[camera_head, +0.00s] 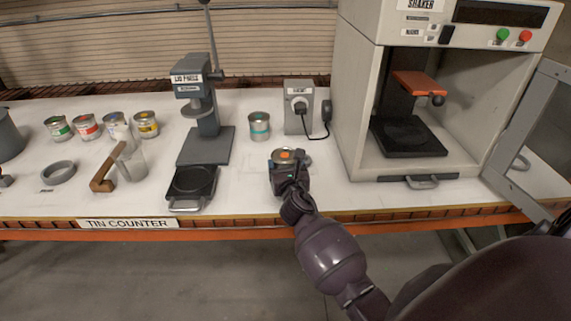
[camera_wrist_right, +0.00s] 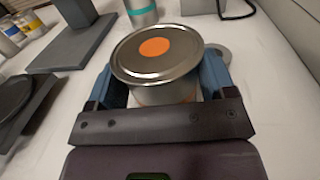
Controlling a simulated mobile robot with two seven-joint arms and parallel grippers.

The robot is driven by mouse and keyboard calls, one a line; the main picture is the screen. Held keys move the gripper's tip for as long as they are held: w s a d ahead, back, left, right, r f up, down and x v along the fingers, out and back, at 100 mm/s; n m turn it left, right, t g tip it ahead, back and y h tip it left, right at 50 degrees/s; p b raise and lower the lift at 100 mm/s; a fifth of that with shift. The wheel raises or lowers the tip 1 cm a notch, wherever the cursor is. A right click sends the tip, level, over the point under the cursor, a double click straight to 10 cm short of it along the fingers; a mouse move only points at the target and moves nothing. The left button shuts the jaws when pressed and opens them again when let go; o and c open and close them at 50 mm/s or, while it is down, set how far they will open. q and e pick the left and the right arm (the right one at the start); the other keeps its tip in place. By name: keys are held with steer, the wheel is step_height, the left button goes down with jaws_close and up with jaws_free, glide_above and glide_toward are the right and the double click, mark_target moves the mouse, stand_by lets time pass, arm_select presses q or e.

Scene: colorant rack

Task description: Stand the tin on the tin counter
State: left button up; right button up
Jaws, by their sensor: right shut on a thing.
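The tin (camera_head: 286,156) has a metal lid with an orange dot and is upright over the front of the white counter (camera_head: 240,187), right of the lid press. In the right wrist view the tin (camera_wrist_right: 158,60) sits between the blue fingers of my right gripper (camera_wrist_right: 165,85), which is shut on its sides. My right gripper (camera_head: 287,168) reaches it from the front in the head view. I cannot tell whether the tin's base touches the counter. The counter's front edge bears a "TIN COUNTER" label (camera_head: 128,224). My left gripper is not in view.
The lid press (camera_head: 205,140) stands left of the tin, with a black plate (camera_head: 191,184) before it. A teal-banded tin (camera_head: 259,126) and a grey socket box (camera_head: 298,105) stand behind. The shaker (camera_head: 362,110) is at right. Several coloured tins (camera_head: 86,126) stand at left.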

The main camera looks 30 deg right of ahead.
steer(key=shift+f, duration=0.15)
steer(key=o, duration=1)
steer(key=shift+r, duration=0.25)
steer(key=v, duration=1.2)
steer(key=shift+s+f, duration=0.15)
